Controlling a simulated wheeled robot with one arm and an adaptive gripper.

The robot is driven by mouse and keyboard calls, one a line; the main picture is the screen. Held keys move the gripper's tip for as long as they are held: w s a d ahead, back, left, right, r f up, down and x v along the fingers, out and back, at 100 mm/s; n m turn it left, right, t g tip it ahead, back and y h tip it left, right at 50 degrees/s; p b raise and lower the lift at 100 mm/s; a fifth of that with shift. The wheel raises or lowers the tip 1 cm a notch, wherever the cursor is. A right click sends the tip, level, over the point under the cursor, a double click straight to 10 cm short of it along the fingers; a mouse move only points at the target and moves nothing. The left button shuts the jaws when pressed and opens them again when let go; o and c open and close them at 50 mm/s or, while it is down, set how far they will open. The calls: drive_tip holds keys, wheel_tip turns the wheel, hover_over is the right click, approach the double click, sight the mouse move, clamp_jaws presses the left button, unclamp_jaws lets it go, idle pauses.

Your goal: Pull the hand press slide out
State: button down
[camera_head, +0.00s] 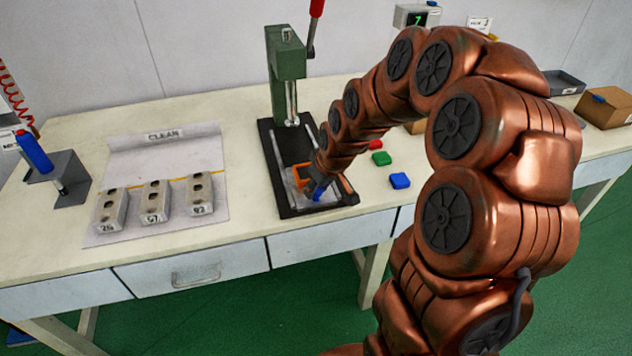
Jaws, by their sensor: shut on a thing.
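The hand press (286,62) is green, with a raised lever that has a red grip, and stands on a black base plate. Its bright metal ram hangs above the rear of the base. The slide (291,198) is a light grey plate lying between the rails at the front of the base, out in front of the ram. An orange part shows on the slide beside my gripper. My gripper (319,187) is low over the front end of the slide and shut on it. The arm and gripper hide the exact contact and part of the slide's right side.
Three numbered grey mould blocks (155,202) stand on the mat marked CLEAN (125,233), left of the press. My arm covers the right side.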

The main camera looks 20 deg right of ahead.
drive_tip(key=shift+s+a, duration=0.1)
drive_tip(key=shift+s, duration=0.45)
drive_tip(key=c, duration=0.8)
unclamp_jaws()
drive_tip(key=shift+s, duration=0.1)
drive_tip(key=shift+s+r, duration=0.1)
drive_tip(key=shift+r, duration=0.4)
drive_tip(key=v, duration=1.1)
drive_tip(key=shift+s, duration=0.2)
